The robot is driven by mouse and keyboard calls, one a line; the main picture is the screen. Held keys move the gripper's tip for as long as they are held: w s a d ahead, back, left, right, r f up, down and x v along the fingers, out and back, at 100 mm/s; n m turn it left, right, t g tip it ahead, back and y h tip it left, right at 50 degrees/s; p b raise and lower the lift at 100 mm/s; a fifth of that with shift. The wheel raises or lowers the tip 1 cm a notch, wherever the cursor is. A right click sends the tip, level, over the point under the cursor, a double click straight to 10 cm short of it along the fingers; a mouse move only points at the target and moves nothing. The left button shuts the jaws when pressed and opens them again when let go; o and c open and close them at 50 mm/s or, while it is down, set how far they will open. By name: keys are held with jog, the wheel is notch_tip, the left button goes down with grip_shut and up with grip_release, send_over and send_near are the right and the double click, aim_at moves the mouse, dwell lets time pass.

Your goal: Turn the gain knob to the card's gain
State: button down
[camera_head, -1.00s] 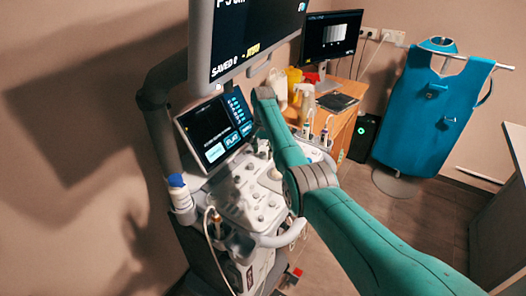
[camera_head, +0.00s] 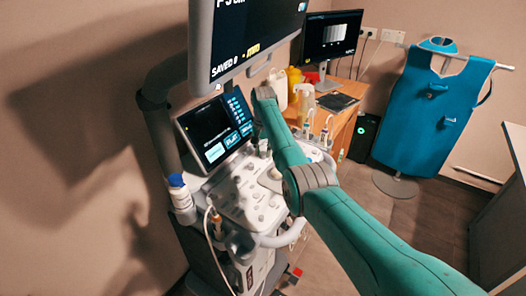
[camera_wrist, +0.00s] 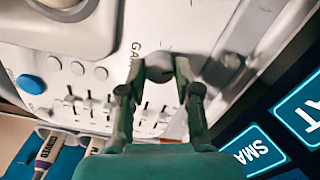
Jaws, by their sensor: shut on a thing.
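The gain knob (camera_wrist: 159,62) is a round grey knob on the white console panel, near the top middle of the wrist view. Printed letters beside it begin with "GA"; the rest is covered. My gripper (camera_wrist: 160,73) is shut on the knob, one finger on each side. In the head view my green arm reaches over the ultrasound console (camera_head: 240,207) and hides most of the gripper and knob. I cannot read the knob's setting. I cannot make out a card with a gain value in either view.
Slider controls (camera_wrist: 95,108) and a blue button (camera_wrist: 31,83) lie left of the knob in the wrist view. The console touchscreen (camera_head: 216,132) is close by, below a large monitor (camera_head: 247,38). Probes in holders (camera_wrist: 45,150) stand at the panel's edge.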

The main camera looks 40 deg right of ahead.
aim_at(263, 153)
jog(key=n, duration=0.4)
jog(key=shift+n, duration=0.3)
jog(key=n, duration=0.4)
jog(key=shift+n, duration=0.3)
jog(key=c, duration=0.8)
grip_release()
notch_tip(263, 153, up, 12)
dwell(0.5)
